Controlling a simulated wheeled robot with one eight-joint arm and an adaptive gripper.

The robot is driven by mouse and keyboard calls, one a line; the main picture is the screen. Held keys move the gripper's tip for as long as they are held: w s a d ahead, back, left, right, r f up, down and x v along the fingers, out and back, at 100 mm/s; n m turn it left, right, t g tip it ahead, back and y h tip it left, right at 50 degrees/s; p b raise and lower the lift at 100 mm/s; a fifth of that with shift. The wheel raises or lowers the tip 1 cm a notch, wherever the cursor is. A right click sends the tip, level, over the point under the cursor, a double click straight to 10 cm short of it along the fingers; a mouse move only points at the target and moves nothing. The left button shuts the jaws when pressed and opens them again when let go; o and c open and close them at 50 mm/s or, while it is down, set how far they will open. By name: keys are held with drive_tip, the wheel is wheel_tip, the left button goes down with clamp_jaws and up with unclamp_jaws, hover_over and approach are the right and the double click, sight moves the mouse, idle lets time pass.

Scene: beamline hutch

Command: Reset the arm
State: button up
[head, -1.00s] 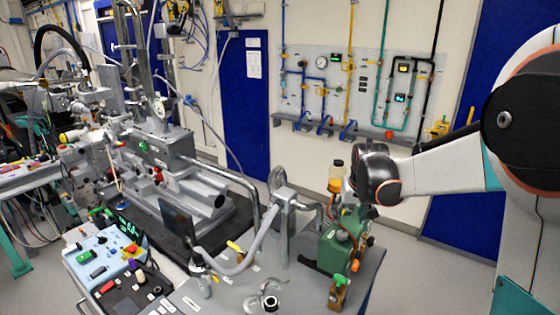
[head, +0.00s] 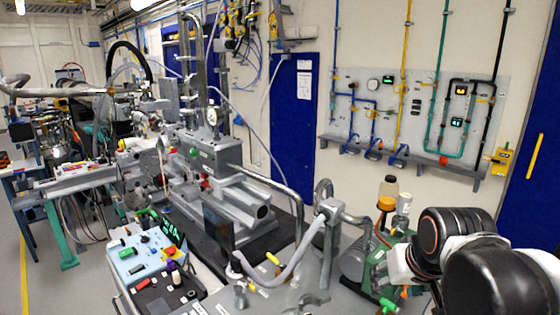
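My arm shows at the lower right of the head view, its black and white links folded low in front of the bench's right end. My gripper cannot be made out; the arm's own links and the picture's lower edge hide that part. The arm covers part of a green pump-like unit (head: 376,262) on the grey bench. No object is seen held.
A control box (head: 146,254) with buttons stands at the lower left. Grey beamline equipment (head: 225,190) fills the middle. A bottle with an orange band (head: 387,194) stands close to my arm. A gas panel (head: 418,115) hangs on the back wall. Floor is open at far left.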

drive_tip(key=s+a+f+n+t+b, duration=0.1)
drive_tip(key=s+a+f+b, duration=0.2)
drive_tip(key=s+f, duration=0.3)
drive_tip(key=s, duration=0.3)
drive_tip(key=shift+s+f, duration=0.15)
drive_tip(key=shift+s, duration=0.2)
idle(0.7)
